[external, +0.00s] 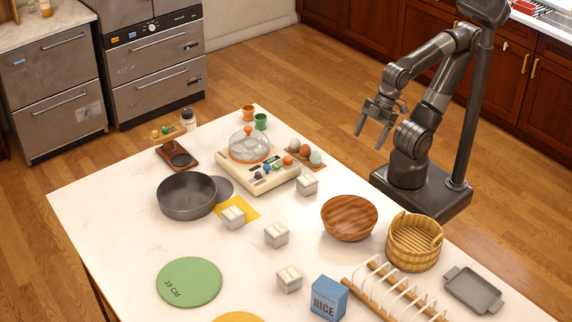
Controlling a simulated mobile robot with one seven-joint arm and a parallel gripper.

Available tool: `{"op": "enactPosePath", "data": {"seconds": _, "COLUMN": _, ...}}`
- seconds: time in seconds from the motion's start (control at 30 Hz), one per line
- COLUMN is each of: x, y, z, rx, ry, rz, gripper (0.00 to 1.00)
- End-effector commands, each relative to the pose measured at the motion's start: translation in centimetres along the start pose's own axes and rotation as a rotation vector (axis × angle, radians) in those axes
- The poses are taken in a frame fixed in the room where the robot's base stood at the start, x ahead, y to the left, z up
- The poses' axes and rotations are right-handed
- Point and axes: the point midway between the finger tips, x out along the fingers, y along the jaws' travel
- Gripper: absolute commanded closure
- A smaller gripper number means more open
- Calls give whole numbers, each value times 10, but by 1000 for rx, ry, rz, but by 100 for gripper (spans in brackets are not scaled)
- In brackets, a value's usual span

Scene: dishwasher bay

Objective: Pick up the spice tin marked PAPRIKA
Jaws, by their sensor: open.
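Several small pale grey-white boxes, which may be the spice tins, stand on the white table. One (307,184) is by the cream game board, one (232,217) is on the yellow mat, one (276,235) is mid-table, and another (289,279) is nearer the front. I cannot read a label on any of them, so I cannot tell which is marked PAPRIKA. My gripper (372,138) is open and empty, raised at the far right side of the table, apart from all the boxes.
A wooden bowl (349,226), wooden bucket (404,262), white-wired rack (377,283) and blue RICE box (329,298) stand at the right. A dark pan (187,204) and green disc (189,282) are at the left. The cream board (258,180) has a clear dome.

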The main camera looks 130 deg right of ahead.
Motion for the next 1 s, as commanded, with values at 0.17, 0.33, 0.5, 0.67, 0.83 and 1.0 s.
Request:
{"op": "enactPosePath", "data": {"seconds": 0.17, "x": -1, "y": 0, "z": -6, "rx": 0, "ry": -6, "rz": -1, "gripper": 24}}
{"op": "enactPosePath", "data": {"seconds": 0.33, "x": -1, "y": -1, "z": -39, "rx": 0, "ry": -49, "rz": -3, "gripper": 24}}
{"op": "enactPosePath", "data": {"seconds": 0.5, "x": 5, "y": -2, "z": -89, "rx": 1, "ry": -110, "rz": -6, "gripper": 24}}
{"op": "enactPosePath", "data": {"seconds": 0.67, "x": 19, "y": -4, "z": -135, "rx": 2, "ry": -168, "rz": -8, "gripper": 24}}
{"op": "enactPosePath", "data": {"seconds": 0.83, "x": 43, "y": -6, "z": -181, "rx": 2, "ry": -228, "rz": -9, "gripper": 24}}
{"op": "enactPosePath", "data": {"seconds": 1.0, "x": 74, "y": -9, "z": -223, "rx": 2, "ry": -289, "rz": -9, "gripper": 24}}
